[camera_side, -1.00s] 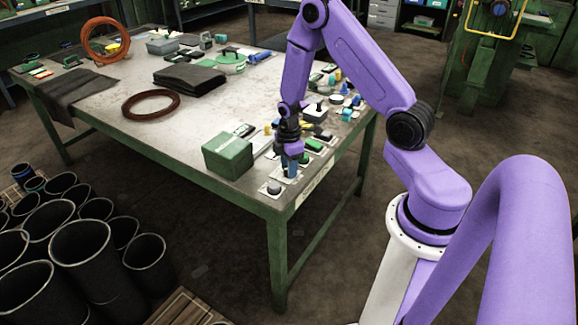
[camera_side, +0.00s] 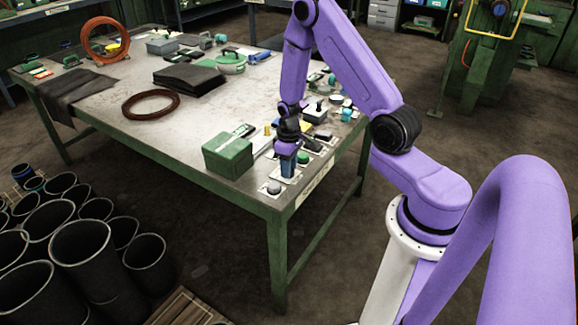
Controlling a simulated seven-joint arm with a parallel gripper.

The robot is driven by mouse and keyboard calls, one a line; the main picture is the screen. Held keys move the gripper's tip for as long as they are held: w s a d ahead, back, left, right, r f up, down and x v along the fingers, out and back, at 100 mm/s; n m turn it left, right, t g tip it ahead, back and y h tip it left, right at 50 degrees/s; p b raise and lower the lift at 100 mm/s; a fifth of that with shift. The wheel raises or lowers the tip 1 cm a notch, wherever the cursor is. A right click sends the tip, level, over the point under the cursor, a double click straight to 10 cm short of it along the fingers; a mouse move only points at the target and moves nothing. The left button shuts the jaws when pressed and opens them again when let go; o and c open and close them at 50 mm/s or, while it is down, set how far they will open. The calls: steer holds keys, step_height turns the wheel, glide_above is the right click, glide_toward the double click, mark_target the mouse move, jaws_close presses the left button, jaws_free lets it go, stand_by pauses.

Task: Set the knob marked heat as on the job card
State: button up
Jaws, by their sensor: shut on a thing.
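My gripper (camera_side: 288,172) points down at the front right edge of the workbench (camera_side: 215,97). It is shut on a small control that stands on a pale plate (camera_side: 291,179); the jaws hide most of it. It looks like a knob, but no heat marking can be read. A round dark grey knob or button (camera_side: 274,187) sits on another pale plate just in front and to the left, apart from the jaws. I cannot pick out the job card or its writing.
A green box (camera_side: 228,155) stands close left of my gripper. Several small controls, including a green one (camera_side: 312,145), line the edge behind it. A brown ring (camera_side: 151,104) and a folded black sheet (camera_side: 189,77) lie farther back. The bench middle is clear.

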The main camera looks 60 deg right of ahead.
steer(key=m, duration=0.5)
steer(key=shift+m, duration=0.3)
steer(key=m, duration=0.4)
steer(key=shift+m, duration=0.4)
steer(key=o, duration=1)
steer(key=shift+o, duration=0.2)
step_height(320, 180, up, 18)
steer(key=shift+f, duration=0.25)
